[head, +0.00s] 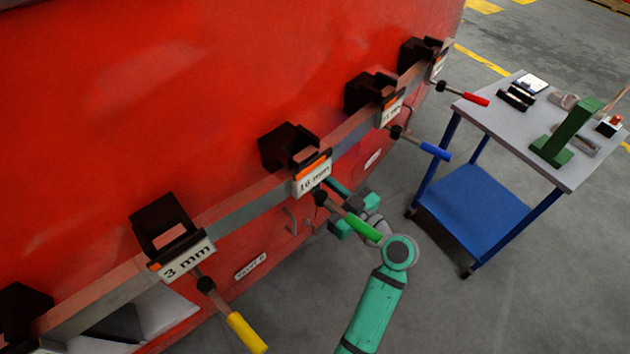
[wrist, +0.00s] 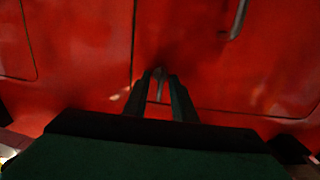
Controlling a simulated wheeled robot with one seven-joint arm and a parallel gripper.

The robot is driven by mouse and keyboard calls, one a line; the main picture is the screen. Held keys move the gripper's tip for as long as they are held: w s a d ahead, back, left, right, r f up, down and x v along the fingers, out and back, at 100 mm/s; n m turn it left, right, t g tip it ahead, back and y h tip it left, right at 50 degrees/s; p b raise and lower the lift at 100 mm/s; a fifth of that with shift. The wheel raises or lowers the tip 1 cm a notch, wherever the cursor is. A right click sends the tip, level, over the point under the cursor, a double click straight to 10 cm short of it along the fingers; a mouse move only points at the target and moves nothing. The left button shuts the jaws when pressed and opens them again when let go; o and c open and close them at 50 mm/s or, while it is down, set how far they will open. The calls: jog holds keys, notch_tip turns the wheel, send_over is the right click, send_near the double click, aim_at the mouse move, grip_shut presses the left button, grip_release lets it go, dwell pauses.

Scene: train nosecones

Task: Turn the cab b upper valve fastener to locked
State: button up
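In the wrist view a small grey upright fastener (wrist: 160,80) stands on the red panel, at a dark vertical seam. My gripper (wrist: 160,92) points at the panel with its two dark fingers apart. The fastener shows between the fingertips; I cannot tell whether either finger touches it. Its locked or unlocked position is not readable. In the head view my gripper (head: 341,227) is low against the red cab side (head: 130,80), partly behind a green-handled tool (head: 362,228). The fastener is hidden there.
Tools with yellow (head: 246,333), blue (head: 435,151) and red (head: 478,99) handles jut from a rail with size labels. A grey handle (wrist: 239,19) is on the panel at upper right. A blue cart (head: 470,200) with tools stands right. Grey floor is clear between.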

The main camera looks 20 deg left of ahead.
grip_shut()
jog(key=shift+a, duration=0.2)
jog(key=shift+w+d, duration=0.15)
jog(key=shift+d, duration=0.05)
jog(key=shift+m, duration=0.5)
jog(key=m, duration=1.7)
jog(key=shift+w+d+f, duration=0.2)
jog(key=shift+d+f, duration=0.05)
jog(key=shift+d, duration=0.15)
